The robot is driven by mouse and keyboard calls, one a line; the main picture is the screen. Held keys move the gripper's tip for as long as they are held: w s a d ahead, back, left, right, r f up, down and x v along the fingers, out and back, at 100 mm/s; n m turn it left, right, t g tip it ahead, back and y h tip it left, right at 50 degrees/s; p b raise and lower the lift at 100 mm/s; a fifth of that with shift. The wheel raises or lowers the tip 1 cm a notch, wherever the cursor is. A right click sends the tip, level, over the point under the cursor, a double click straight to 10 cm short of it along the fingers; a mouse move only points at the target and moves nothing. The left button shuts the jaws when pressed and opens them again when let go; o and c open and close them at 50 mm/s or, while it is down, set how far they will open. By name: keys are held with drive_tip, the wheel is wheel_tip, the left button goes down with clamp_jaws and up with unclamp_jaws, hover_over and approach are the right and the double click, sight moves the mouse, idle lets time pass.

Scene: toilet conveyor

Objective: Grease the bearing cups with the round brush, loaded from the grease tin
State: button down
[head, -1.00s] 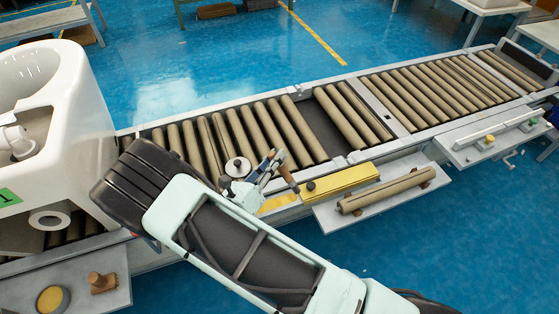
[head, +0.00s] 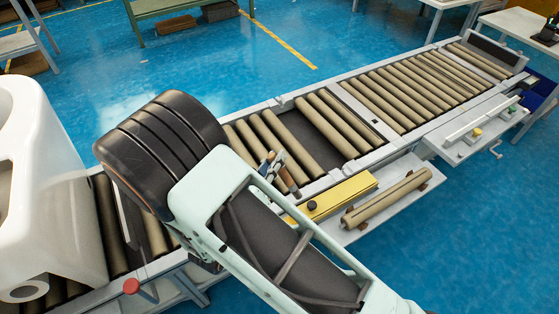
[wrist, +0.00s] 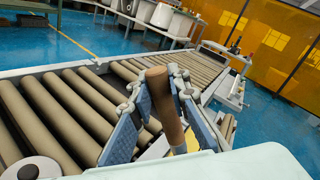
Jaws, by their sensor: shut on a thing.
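My gripper (head: 280,172) is shut on a brown wooden handle, which I take for the round brush (wrist: 164,108); it also shows in the head view (head: 289,182). In the wrist view the handle stands tilted between the two blue-grey fingers. The brush's bristle end cannot be made out. The gripper is over the conveyor's near side, close to the dark gap between rollers (head: 303,142). The bearing cups are too small or hidden to make out. The grease tin is not in view now.
A yellow box with a black knob (head: 350,189) lies along the near rail. A white toilet (head: 45,200) stands at left on the conveyor. A red knob (head: 131,286) juts from the near side.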

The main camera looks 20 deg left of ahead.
drive_tip(key=shift+f, duration=0.1)
wheel_tip(320, 180, down, 5)
drive_tip(key=b, duration=0.4)
drive_tip(key=shift+w+d+r, duration=0.1)
drive_tip(key=shift+w+r, duration=0.05)
drive_tip(key=shift+r, duration=0.1)
